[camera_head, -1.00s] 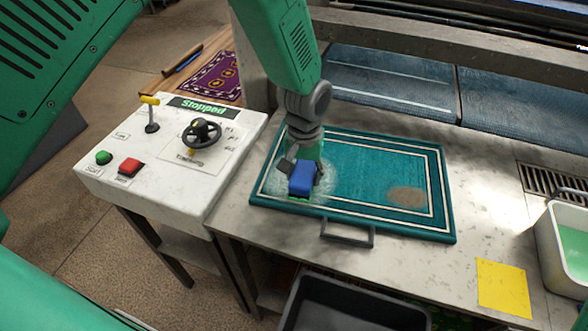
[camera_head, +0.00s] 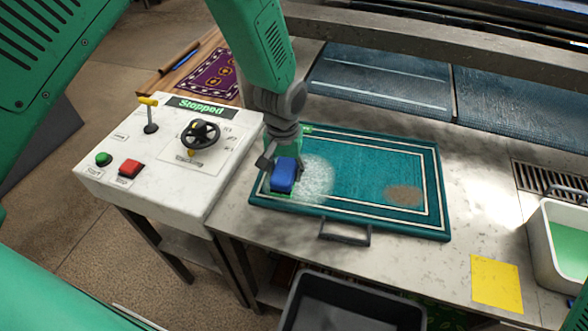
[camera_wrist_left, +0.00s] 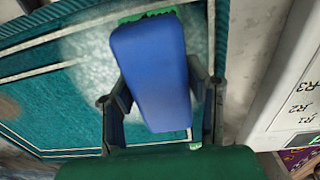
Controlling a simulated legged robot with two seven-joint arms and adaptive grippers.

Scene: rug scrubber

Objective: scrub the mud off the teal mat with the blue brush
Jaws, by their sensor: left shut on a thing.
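The teal mat (camera_head: 365,176) lies flat on the worktop with white border lines. A brown mud patch (camera_head: 404,195) is near its right end. A pale foamy patch (camera_head: 316,178) covers part of its left half. My left gripper (camera_head: 283,168) is shut on the blue brush (camera_head: 284,175) over the mat's left end, beside the foam. In the left wrist view the blue brush (camera_wrist_left: 152,75) sits between the fingers, with green bristles at its edge; whether they touch the mat is hard to tell. My right gripper is not in view.
A control panel (camera_head: 225,120) reading "Stopped" stands left of the mat. A white tub (camera_head: 541,240) with green liquid and a yellow sheet (camera_head: 496,284) are at the right. A dark bin (camera_head: 345,305) sits below the front edge. A handle (camera_head: 345,234) is at the mat's front.

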